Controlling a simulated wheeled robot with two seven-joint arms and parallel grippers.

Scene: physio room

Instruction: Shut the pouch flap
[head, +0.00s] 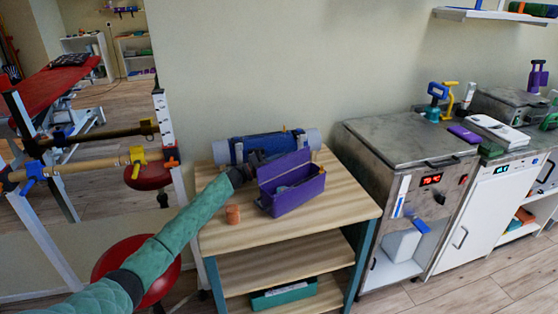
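The purple pouch (298,197) sits on the wooden top of a shelf trolley (340,205). Its flap (283,166) stands raised at the back left, so the pouch is open, and something greyish shows inside. My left gripper (256,162), dark and small, is at the upper left of the flap, at the end of my green-sleeved arm. It is close to the flap's back side; I cannot tell whether they touch. The fingers are too small and partly hidden to tell if they are open or shut. My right gripper is not in view.
A blue roll with pale ends (305,141) lies behind the pouch along the wall. A small orange-brown cylinder (233,214) stands left of the pouch. The trolley top is clear to the front and right. A steel cabinet (405,145) stands to the right, a red stool (135,270) at lower left.

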